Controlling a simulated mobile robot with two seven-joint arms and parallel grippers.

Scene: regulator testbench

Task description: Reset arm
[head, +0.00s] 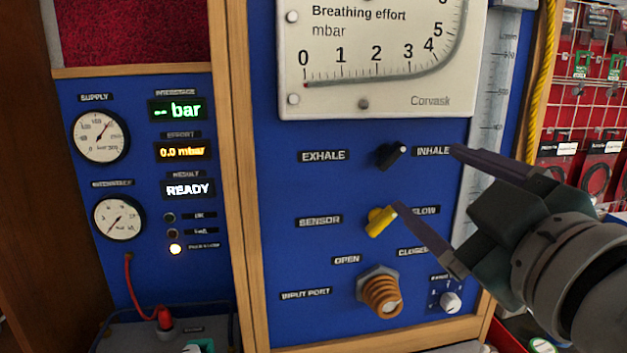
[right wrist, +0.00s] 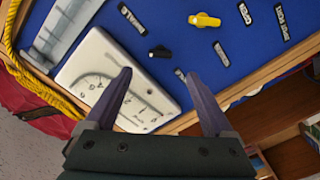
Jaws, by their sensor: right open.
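My right gripper (head: 425,175) comes in from the right in the head view, its two purple-grey fingers spread wide and empty in front of the blue panel (head: 290,250). The upper fingertip is by the INHALE label (head: 433,151), and the lower one is close to the yellow knob (head: 380,221). I cannot tell whether it touches. The black knob (head: 391,155) sits between the EXHALE and INHALE labels. In the right wrist view the open fingers (right wrist: 160,95) frame part of the white gauge (right wrist: 95,65), with the black knob (right wrist: 159,52) and yellow knob (right wrist: 205,20) beyond. My left gripper is not in view.
A brass input port (head: 380,293) sticks out below the yellow knob. A small white knob (head: 450,302) sits at its right. Supply and intermediate gauges (head: 100,137) and lit displays (head: 188,189), one reading READY, are at left. A wooden post (head: 232,180) divides the panels. Pegboard goods (head: 590,120) hang at right.

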